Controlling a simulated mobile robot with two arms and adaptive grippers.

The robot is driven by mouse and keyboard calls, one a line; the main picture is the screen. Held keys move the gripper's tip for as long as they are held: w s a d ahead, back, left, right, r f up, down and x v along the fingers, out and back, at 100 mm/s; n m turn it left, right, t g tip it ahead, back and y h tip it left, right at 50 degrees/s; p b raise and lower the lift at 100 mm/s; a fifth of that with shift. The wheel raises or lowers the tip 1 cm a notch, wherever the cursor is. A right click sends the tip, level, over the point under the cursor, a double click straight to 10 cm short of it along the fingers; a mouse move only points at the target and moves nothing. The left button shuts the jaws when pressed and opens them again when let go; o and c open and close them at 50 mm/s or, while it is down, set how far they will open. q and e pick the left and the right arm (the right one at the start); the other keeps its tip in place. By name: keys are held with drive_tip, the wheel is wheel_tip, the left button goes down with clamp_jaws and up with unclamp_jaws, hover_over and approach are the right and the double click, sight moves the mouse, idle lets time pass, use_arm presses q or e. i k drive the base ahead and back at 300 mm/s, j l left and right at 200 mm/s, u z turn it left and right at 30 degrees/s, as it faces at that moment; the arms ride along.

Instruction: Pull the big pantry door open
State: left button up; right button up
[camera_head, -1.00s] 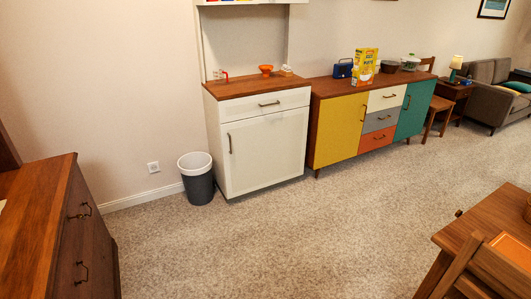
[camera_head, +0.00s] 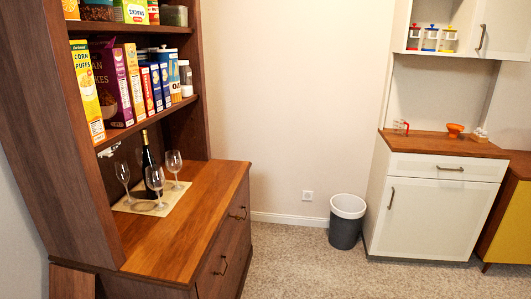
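A white cabinet stands at the right against the wall. Its large lower door (camera_head: 430,215) is shut, with a bar handle (camera_head: 391,198) near its left edge. A shut drawer (camera_head: 448,168) with a handle sits above this door. A smaller upper white door (camera_head: 501,30) with a handle (camera_head: 482,36) is at the top right, cut off by the picture edge. No door is labelled as the pantry, so I cannot tell for sure which one is meant. Neither of my grippers is in view.
A wooden hutch (camera_head: 190,232) with cereal boxes (camera_head: 118,85), a bottle (camera_head: 150,155) and several glasses fills the left. A grey bin (camera_head: 345,228) stands just left of the white cabinet. The carpet (camera_head: 315,272) in front shows free.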

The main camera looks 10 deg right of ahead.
sight(423, 218)
drive_tip(key=i+l+u, duration=0.2)
drive_tip(key=l, duration=0.2)
drive_tip(key=i+l+u, duration=0.1)
drive_tip(key=l+u, duration=0.15)
drive_tip(key=l, duration=0.2)
drive_tip(key=i+l+u, duration=0.2)
drive_tip(key=l, duration=0.25)
drive_tip(key=l+u, duration=0.25)
drive_tip(key=l, duration=0.25)
